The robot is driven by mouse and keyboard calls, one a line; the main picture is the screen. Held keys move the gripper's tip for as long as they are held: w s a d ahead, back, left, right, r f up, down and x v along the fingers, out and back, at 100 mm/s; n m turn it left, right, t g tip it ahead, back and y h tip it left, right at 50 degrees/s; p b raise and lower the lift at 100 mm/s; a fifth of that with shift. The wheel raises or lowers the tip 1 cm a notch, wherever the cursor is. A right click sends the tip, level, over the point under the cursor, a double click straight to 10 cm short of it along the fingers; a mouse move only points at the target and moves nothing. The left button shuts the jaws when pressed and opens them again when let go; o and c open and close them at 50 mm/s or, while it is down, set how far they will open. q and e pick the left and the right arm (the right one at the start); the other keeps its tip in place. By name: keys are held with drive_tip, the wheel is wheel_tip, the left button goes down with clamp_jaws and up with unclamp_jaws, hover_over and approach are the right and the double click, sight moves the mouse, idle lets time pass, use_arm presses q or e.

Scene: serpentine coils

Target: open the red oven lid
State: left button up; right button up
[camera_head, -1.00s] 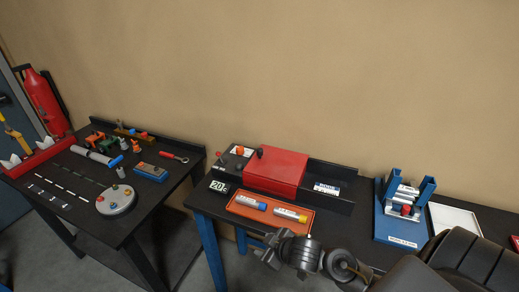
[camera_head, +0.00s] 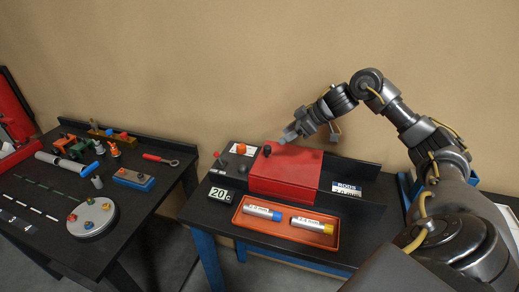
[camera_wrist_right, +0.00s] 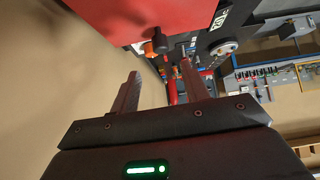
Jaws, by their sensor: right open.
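The red oven lid (camera_head: 290,170) lies down over the oven on the right-hand table, with a black knob (camera_head: 267,150) at its left end. My right gripper (camera_head: 311,135) is open and empty, above the back edge of the lid, to the right of the knob and apart from it. In the right wrist view the red lid (camera_wrist_right: 145,14) fills the top, and the knob (camera_wrist_right: 160,41) shows beyond the open fingers (camera_wrist_right: 160,80). My left gripper is not in view.
The oven's panel (camera_head: 232,165) has an orange knob and a display (camera_head: 220,194) reading 20. An orange tray (camera_head: 286,242) with two labelled tubes lies in front. A black channel with a RODS label (camera_head: 347,188) is to the right. The wall is close behind.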

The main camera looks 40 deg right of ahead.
sight(268, 146)
drive_tip(key=p+x, duration=0.3)
drive_tip(key=x, duration=0.5)
drive_tip(key=shift+a+f, duration=0.1)
drive_tip(key=shift+w+a+f, duration=0.25)
drive_tip(key=shift+w+f, duration=0.2)
drive_tip(key=shift+f, duration=0.05)
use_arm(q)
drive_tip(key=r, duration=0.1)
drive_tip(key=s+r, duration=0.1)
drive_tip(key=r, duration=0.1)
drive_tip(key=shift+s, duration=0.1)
use_arm(e)
drive_tip(key=shift+c, duration=0.6)
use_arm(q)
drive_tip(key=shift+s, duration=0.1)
use_arm(e)
clamp_jaws()
